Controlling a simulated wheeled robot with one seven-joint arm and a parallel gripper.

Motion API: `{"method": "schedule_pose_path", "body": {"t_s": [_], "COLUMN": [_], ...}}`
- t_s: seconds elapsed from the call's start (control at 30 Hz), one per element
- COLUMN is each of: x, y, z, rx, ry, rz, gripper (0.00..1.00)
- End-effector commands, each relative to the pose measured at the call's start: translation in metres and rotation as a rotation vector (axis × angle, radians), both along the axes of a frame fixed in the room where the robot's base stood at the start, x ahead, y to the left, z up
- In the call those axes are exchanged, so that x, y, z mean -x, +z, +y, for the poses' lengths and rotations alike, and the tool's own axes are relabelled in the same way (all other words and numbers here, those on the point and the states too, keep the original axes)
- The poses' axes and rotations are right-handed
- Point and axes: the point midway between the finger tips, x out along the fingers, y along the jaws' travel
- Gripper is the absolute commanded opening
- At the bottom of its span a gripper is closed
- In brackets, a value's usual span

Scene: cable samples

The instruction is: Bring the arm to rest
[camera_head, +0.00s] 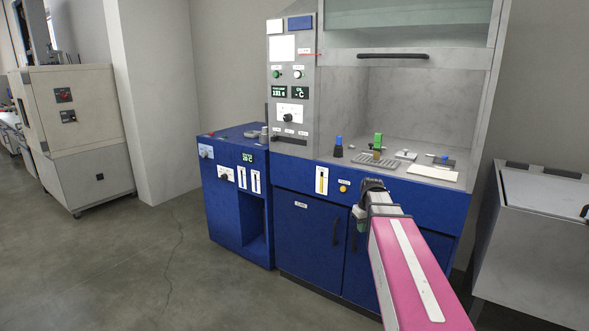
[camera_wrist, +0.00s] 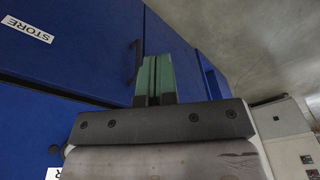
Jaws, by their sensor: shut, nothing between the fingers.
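My arm (camera_head: 405,265), with a pink link, reaches from the lower right of the head view toward the front of the blue fume-hood cabinet (camera_head: 312,236). My gripper (camera_head: 359,224) hangs at the arm's far end, in front of the cabinet doors and below the work surface. In the wrist view my gripper (camera_wrist: 156,62) shows two green fingers side by side, shut with nothing between them. Blue cabinet panels (camera_wrist: 75,95) fill the view behind them. Whether the fingers touch the cabinet cannot be told.
The hood's work surface holds a blue-capped bottle (camera_head: 338,147), a green block (camera_head: 378,141), a rack (camera_head: 374,160) and a white sheet (camera_head: 432,173). A lower blue unit (camera_head: 225,190) stands left, a grey cabinet (camera_head: 535,235) right. The floor (camera_head: 130,265) at left is clear.

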Motion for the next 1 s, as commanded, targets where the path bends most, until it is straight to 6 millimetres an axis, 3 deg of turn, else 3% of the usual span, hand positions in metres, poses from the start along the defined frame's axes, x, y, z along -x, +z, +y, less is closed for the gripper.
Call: {"method": "schedule_pose_path", "body": {"t_s": [0.03, 0.2, 0.5, 0.7, 1.0], "x": [0.021, 0.071, 0.151, 0.171, 0.171], "y": [-0.018, -0.069, -0.132, -0.147, -0.148], "z": [0.010, 0.035, 0.065, 0.071, 0.071], "rx": [0.002, 0.016, 0.046, 0.057, 0.057], "ry": [-0.028, -0.145, -0.320, -0.369, -0.374], "rz": [0.016, 0.055, 0.103, 0.113, 0.113], "gripper": [0.00, 0.00, 0.00, 0.00, 0.00]}}
